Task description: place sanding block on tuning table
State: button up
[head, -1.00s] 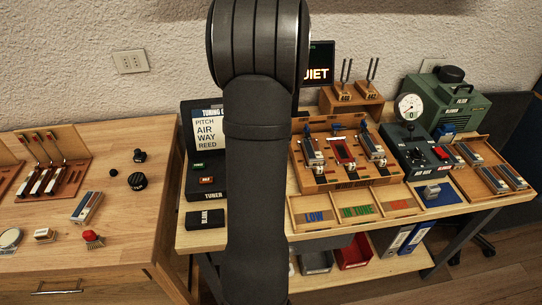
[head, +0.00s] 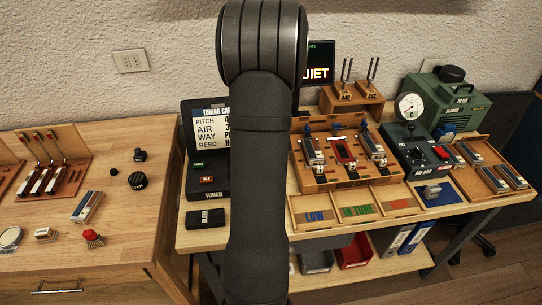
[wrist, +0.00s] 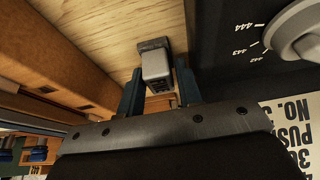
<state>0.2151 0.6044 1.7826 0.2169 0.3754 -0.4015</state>
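In the wrist view a small grey block (wrist: 156,64), which I take for the sanding block, sits between the two blue-grey fingers of my gripper (wrist: 159,86). The fingers lie close along both its sides and appear shut on it. Pale wood of the tuning table (wrist: 100,32) shows behind it; I cannot tell whether the block touches the wood. In the head view my arm hides the gripper and block. The tuning table (head: 299,269) stands at the right, with its top partly covered.
The black tuner (head: 208,184) with its dial and card is close to the right of my gripper in the wrist view. A wooden reed rack (head: 312,183), labelled trays (head: 316,217) and a black eraser-like block (head: 206,218) occupy the table. The left bench (head: 120,260) holds small tools.

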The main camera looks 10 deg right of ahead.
jog(key=shift+r, duration=0.15)
jog(key=v, duration=1.2)
jog(key=x, duration=1.2)
dwell(0.4)
